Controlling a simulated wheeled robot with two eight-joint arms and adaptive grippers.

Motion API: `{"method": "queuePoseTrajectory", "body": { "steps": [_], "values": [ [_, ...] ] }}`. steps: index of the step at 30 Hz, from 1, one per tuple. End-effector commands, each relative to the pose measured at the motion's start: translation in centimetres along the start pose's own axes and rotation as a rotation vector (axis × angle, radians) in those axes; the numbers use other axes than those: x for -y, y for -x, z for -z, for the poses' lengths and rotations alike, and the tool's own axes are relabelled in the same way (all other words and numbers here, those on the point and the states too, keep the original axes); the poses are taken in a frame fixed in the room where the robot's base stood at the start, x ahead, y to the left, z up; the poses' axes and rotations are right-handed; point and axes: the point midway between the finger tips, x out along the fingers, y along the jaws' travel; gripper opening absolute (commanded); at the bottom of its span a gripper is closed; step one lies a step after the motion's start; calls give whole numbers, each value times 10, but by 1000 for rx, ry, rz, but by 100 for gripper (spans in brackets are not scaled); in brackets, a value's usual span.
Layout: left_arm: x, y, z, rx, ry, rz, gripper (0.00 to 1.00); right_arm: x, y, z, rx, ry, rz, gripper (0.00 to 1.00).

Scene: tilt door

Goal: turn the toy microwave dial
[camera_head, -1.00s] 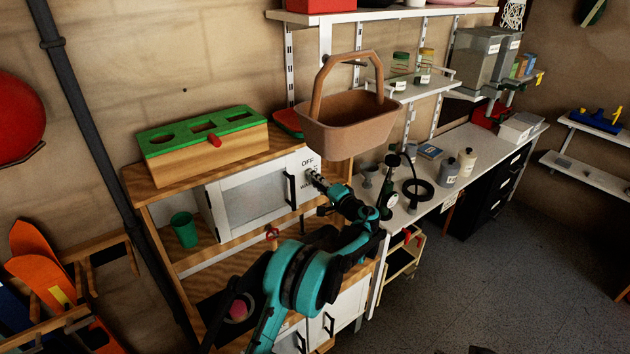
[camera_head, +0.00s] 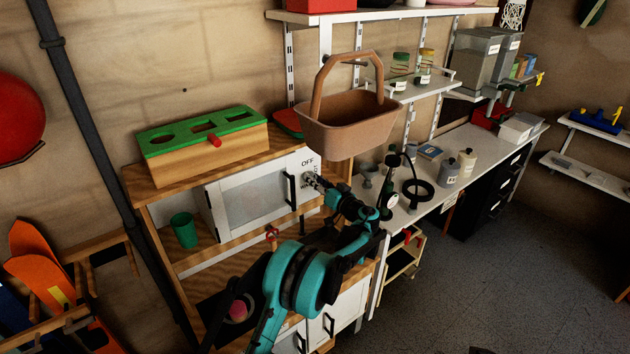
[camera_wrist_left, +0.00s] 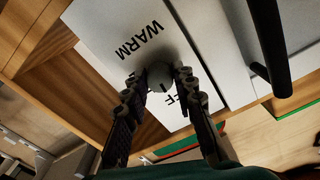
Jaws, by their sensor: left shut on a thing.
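The toy microwave (camera_head: 255,194) has a white door with a black bar handle (camera_head: 290,189) and stands in a wooden play kitchen. Its white panel (camera_head: 304,157) right of the handle reads "OFF" and "WARM". My left gripper (camera_wrist_left: 161,80) is shut on the dial, one finger on each side. In the head view my left gripper (camera_head: 312,181) is at the panel, just below "OFF", and hides the dial.
A wooden box with a green top (camera_head: 203,141) sits on the kitchen. A brown basket (camera_head: 346,122) hangs above and right of the panel. A green cup (camera_head: 184,230) stands left of the microwave. A workbench (camera_head: 460,165) with bottles extends right.

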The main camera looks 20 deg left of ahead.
Motion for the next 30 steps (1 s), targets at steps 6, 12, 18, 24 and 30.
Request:
{"method": "queuePoseTrajectory", "body": {
  "steps": [6,12,18,24,30],
  "values": [
    [0,0,-1,2,101,0,0,0,0,0,0,0,0,40],
    [0,0,-1,3,144,0,0,0,0,0,0,0,0,40],
    [0,0,-1,3,157,0,0,0,0,0,0,0,0,40],
    [0,0,-1,3,156,0,0,0,0,0,0,0,0,40],
    [0,0,-1,2,155,0,47,0,0,0,0,0,0,40]
  ]
}}
